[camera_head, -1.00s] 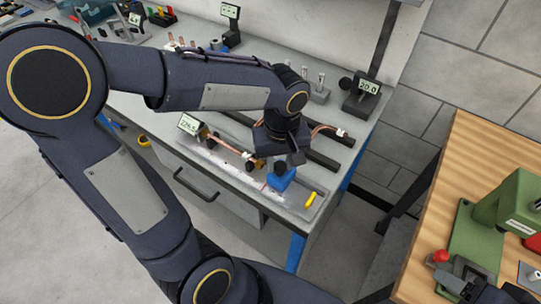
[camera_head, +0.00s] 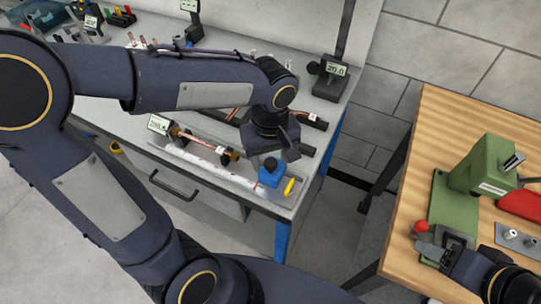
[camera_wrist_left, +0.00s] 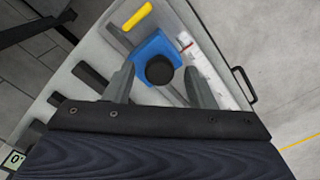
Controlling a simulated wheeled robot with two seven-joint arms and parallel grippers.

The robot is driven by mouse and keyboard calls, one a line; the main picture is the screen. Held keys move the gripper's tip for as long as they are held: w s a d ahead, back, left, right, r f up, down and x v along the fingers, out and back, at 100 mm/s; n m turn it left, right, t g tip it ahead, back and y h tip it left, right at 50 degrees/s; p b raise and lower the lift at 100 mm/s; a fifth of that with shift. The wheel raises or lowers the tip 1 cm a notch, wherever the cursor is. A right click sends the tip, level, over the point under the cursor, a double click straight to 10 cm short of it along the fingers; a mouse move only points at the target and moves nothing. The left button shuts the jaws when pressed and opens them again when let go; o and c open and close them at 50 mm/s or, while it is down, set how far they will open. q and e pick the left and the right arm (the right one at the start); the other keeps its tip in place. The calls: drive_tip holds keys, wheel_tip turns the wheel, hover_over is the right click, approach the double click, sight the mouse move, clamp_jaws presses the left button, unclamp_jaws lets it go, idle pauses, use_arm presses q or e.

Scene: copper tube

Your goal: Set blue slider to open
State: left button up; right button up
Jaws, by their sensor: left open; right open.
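The blue slider (camera_head: 270,176) sits on a pale rail on the grey workbench, close to a yellow piece (camera_head: 290,186) at the rail's right end. In the left wrist view the blue slider (camera_wrist_left: 148,47) carries a round black knob (camera_wrist_left: 159,69). My left gripper (camera_head: 284,153) is just above and behind the slider. In the wrist view its open fingers (camera_wrist_left: 160,76) appear either side of the knob, with gaps. My right gripper (camera_head: 446,248) is open beside the green press.
A digital readout (camera_head: 160,124) stands at the rail's left end. Another readout (camera_head: 335,70) stands at the bench's back right. The green press (camera_head: 490,165) and a red-handled part (camera_head: 520,205) are on the wooden table (camera_head: 400,235). A floor gap separates the benches.

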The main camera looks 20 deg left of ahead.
use_arm(q)
wheel_tip(320, 180, up, 8)
drive_tip(key=shift+f, duration=0.15)
idle(0.6)
drive_tip(key=s+a+f+m+t+h, duration=0.2)
drive_tip(key=s+m, duration=0.1)
drive_tip(key=s, duration=0.2)
drive_tip(key=s+a+f+m+t+h, duration=0.1)
drive_tip(key=s+a+f+m+t, duration=0.1)
drive_tip(key=s, duration=0.3)
drive_tip(key=shift+s+a+m+t+h, duration=0.4)
drive_tip(key=shift+a+m+t, duration=0.3)
drive_tip(key=shift+m+t, duration=0.1)
idle(0.3)
